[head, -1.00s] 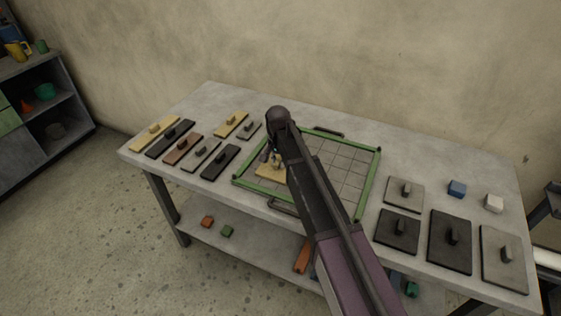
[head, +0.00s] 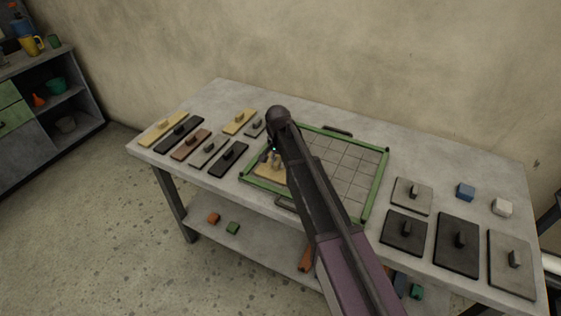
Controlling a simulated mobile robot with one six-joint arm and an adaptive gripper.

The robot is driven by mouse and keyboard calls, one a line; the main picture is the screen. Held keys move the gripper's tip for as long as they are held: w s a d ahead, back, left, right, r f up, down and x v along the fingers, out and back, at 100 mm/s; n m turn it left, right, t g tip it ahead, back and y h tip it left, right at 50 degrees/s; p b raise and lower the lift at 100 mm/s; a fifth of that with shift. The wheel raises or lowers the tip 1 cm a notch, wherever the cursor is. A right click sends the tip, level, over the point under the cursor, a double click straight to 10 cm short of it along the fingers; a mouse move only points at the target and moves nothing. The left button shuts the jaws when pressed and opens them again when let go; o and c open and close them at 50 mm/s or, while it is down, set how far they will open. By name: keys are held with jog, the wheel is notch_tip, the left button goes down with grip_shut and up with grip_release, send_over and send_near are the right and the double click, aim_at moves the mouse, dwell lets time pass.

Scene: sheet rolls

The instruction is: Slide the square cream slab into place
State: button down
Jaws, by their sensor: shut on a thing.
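The square cream slab (head: 266,174) is inside the green-edged gridded tray (head: 376,188), near its left side. My arm hides its right part. My gripper (head: 275,161) is shut on the slab, apparently by its upright handle, though the fingers are small and partly hidden. Whether the slab touches the tray's left or front rail cannot be told. Bare grid cells show to the right of my arm.
Several slabs with handles, such as a long cream one (head: 163,129), lie left of the tray. Larger grey and black slabs (head: 404,232) lie to its right, with a blue block (head: 465,191) and a white block (head: 502,207). A shelf unit (head: 50,110) stands far left.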

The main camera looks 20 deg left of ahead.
aim_at(270, 168)
jog(key=shift+s+a, duration=0.45)
jog(key=shift+a, duration=0.1)
jog(key=shift+s+a, duration=0.55)
jog(key=shift+a, duration=0.05)
jog(key=shift+c, duration=2.2)
grip_release()
